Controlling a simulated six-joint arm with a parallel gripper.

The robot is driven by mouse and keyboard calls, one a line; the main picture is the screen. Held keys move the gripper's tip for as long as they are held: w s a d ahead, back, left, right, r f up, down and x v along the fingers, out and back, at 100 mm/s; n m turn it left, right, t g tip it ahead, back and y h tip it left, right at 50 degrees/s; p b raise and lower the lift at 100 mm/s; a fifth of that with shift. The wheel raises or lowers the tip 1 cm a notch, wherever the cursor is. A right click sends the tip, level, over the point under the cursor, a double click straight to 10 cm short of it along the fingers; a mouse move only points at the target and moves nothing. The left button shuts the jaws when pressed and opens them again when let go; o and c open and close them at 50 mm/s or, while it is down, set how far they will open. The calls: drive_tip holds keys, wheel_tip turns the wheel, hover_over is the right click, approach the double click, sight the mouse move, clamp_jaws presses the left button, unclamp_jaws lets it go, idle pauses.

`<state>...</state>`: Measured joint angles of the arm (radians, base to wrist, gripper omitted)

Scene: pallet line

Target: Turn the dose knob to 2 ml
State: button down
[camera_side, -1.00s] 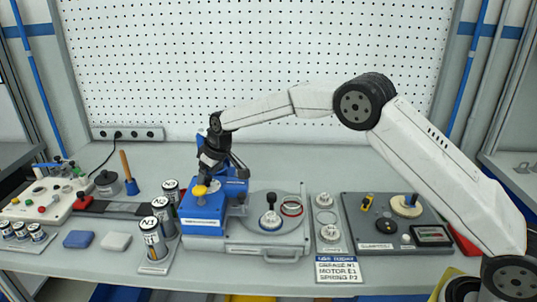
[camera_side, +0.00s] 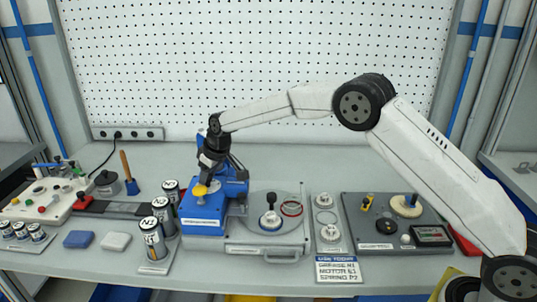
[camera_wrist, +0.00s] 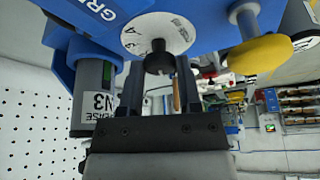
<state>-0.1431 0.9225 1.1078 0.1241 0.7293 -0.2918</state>
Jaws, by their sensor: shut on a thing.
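The blue dispenser (camera_side: 204,214) stands on the grey bench unit, with a yellow button (camera_side: 200,190) on it. In the wrist view its white dial (camera_wrist: 150,33) carries black print and a black dose knob (camera_wrist: 158,58) at its centre. My gripper (camera_wrist: 158,74) is shut on the dose knob, one finger on each side of it. The dial's numbers are too small or turned to read, so the setting cannot be told. In the side view my gripper (camera_side: 211,165) is behind the yellow button, and its fingertips and the knob are hidden.
Canisters marked N1 (camera_side: 152,240) stand left of the dispenser; one marked N3 (camera_wrist: 92,100) is close to my gripper in the wrist view. A pegboard (camera_side: 260,70) stands behind.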

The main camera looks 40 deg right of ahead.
drive_tip(key=shift+m, duration=0.4)
drive_tip(key=m+h, duration=0.1)
drive_tip(key=m, duration=0.2)
drive_tip(key=shift+a+m+h, duration=0.15)
drive_tip(key=shift+m+h, duration=0.15)
drive_tip(key=shift+a+m+h, duration=0.1)
drive_tip(key=shift+m+h, duration=0.7)
drive_tip(key=shift+m, duration=1.2)
drive_tip(key=shift+c, duration=1.5)
unclamp_jaws()
drive_tip(key=v, duration=0.7)
drive_tip(key=shift+r, duration=0.4)
